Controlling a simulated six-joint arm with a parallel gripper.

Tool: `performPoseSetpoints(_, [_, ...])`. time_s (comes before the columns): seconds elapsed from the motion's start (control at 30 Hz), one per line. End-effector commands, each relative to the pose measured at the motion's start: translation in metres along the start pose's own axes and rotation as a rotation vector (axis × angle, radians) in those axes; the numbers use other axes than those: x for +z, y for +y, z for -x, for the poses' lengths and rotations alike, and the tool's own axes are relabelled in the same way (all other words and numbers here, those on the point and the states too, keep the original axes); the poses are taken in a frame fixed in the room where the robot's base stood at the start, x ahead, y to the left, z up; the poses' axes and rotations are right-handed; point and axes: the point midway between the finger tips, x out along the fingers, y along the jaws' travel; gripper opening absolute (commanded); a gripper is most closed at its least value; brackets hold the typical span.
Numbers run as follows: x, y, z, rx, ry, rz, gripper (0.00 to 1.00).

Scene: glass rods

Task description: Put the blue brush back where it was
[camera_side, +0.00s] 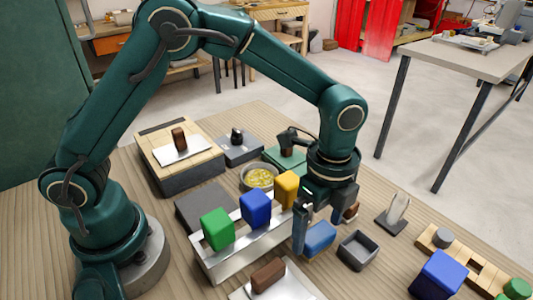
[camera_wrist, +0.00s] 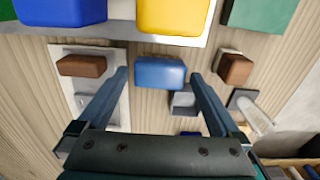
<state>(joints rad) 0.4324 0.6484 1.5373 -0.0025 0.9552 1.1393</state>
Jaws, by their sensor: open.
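A light-blue rounded block (camera_side: 320,237), which looks like the blue brush, is low beside the front of the silver rack (camera_side: 240,253). In the wrist view the block (camera_wrist: 160,72) lies between my fingertips, with gaps on both sides. My gripper (camera_side: 320,222) points down over it and is open; it also shows in the wrist view (camera_wrist: 160,78). I cannot tell whether the block rests on the table. A darker blue block (camera_side: 255,207) stands on the rack between a green block (camera_side: 216,229) and a yellow block (camera_side: 286,189).
A small grey open box (camera_side: 357,250) is just right of the light-blue block. A brown block (camera_side: 268,275) lies on a white plate in front. A bowl of yellow bits (camera_side: 259,177) is behind the rack. A dark-blue cube (camera_side: 437,275) is at the front right.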

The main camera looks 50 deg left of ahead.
Motion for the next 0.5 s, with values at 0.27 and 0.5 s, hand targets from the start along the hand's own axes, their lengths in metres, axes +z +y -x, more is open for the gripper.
performPoseSetpoints(0.27, [-0.001, -0.002, 0.062, -0.008, 0.003, 0.0, 1.0])
performPoseSetpoints(0.5, [0.0, -0.001, 0.094, -0.004, 0.001, 0.0, 1.0])
